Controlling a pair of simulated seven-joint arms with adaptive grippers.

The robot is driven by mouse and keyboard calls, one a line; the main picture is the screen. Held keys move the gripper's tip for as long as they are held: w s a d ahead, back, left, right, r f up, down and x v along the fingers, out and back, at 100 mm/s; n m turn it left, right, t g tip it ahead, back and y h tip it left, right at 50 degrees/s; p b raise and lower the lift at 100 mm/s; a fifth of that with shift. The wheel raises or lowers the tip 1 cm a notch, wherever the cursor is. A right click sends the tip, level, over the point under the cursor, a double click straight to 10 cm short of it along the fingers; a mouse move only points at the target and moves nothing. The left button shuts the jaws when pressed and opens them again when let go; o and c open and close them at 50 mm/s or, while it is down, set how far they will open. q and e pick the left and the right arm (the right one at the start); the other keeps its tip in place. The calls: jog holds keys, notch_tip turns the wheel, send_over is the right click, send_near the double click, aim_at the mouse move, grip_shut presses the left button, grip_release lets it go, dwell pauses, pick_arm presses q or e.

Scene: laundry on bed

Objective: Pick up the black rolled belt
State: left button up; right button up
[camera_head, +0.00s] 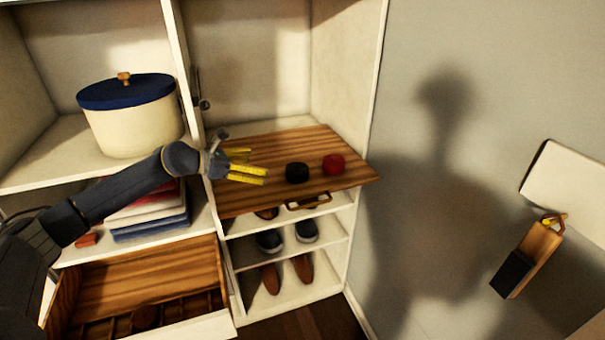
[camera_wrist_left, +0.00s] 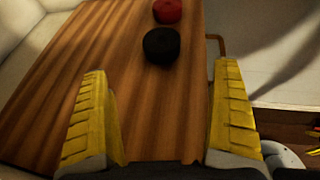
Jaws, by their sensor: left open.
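The black rolled belt (camera_head: 297,173) sits on a wooden board (camera_head: 240,198) on the shelf unit, left of a red roll (camera_head: 334,164). My left gripper (camera_head: 252,175) has yellow fingers. It is open and empty above the board, a little left of the black belt and pointing toward it. In the left wrist view the black belt (camera_wrist_left: 161,46) lies ahead of and between the open fingers (camera_wrist_left: 165,115), apart from them. The red roll (camera_wrist_left: 168,11) lies just beyond it.
A cream pot with a blue lid (camera_head: 130,112) stands on the upper left shelf. Folded clothes (camera_head: 150,222) lie below it, above an open drawer (camera_head: 145,280). Shoes (camera_head: 287,235) fill shelves under the board. A brush-like item (camera_head: 527,258) hangs on the right wall.

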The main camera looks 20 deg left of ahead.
aim_at(298, 168)
pick_arm(q)
jog(key=x, duration=1.6)
jog(key=shift+d, duration=0.2)
